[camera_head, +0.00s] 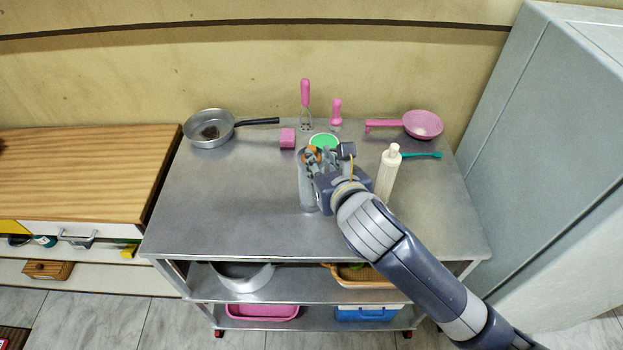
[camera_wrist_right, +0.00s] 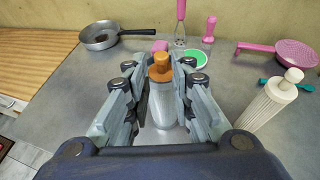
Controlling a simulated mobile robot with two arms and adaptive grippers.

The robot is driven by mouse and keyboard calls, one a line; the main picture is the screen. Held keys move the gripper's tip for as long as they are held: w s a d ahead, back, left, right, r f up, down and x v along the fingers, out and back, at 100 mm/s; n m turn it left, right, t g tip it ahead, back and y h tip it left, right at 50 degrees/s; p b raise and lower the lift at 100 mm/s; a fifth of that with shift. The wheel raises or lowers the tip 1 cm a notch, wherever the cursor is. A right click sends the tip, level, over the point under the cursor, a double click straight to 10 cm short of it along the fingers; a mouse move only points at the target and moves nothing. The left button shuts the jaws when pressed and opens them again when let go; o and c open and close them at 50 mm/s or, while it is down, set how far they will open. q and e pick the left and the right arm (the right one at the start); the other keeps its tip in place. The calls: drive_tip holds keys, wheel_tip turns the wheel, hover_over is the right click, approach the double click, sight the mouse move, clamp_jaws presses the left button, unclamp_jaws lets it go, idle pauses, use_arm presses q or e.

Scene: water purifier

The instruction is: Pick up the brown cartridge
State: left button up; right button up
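The brown cartridge (camera_wrist_right: 160,68) shows as an orange-brown knobbed top on an upright, pale grey cylinder (camera_wrist_right: 162,104) in the right wrist view. In the head view the brown top (camera_head: 312,152) is mostly hidden by my right gripper (camera_head: 325,160), with the grey cylinder (camera_head: 307,192) below. My right gripper, also in the wrist view (camera_wrist_right: 162,72), has one finger on each side of the brown top and upper cylinder. Its fingers are apart; I cannot tell whether they touch it. My left gripper is not in view.
A cream ribbed cartridge (camera_head: 387,178) stands upright close to the right of my gripper. Behind are a green round item (camera_head: 324,140), a pink block (camera_head: 287,138), a pan (camera_head: 210,130) and a pink strainer (camera_head: 422,124). The metal cart's left front (camera_head: 220,225) is clear.

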sight(314, 151)
drive_tip(key=shift+p+x, duration=0.7)
drive_tip(key=shift+x, duration=2.9)
drive_tip(key=shift+s+f, duration=0.1)
drive_tip(key=shift+d, duration=0.1)
drive_tip(key=shift+c, duration=0.6)
clamp_jaws()
